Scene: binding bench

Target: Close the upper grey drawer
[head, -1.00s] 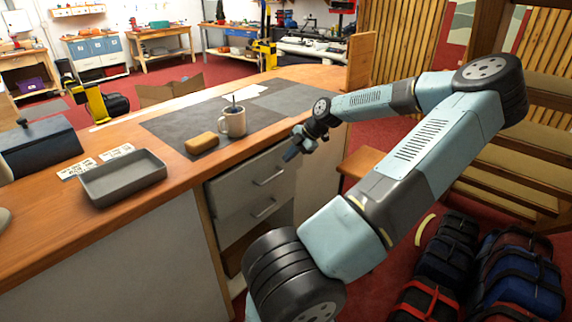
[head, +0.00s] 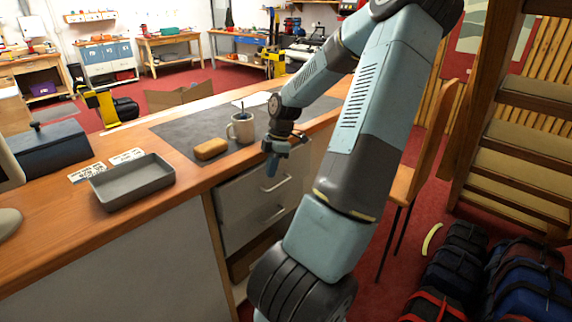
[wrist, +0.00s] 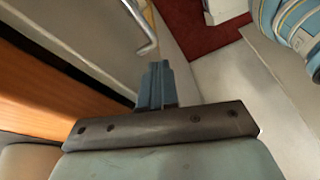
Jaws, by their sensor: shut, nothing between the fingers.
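The upper grey drawer (head: 240,197) is in the bench front below the wooden top, with a bar handle (head: 276,183). How far it stands out is hard to tell. A lower grey drawer (head: 245,228) with its own handle is beneath it. My gripper (head: 270,172) is shut and empty, pointing down just in front of the bench edge, by the upper drawer. Contact cannot be made out. In the wrist view my shut fingers (wrist: 156,85) show near a metal handle (wrist: 146,32), apart from it in the picture. My arm hides the drawers' right end.
A chair (head: 408,182) and several dark bags (head: 465,250) stand to the right.

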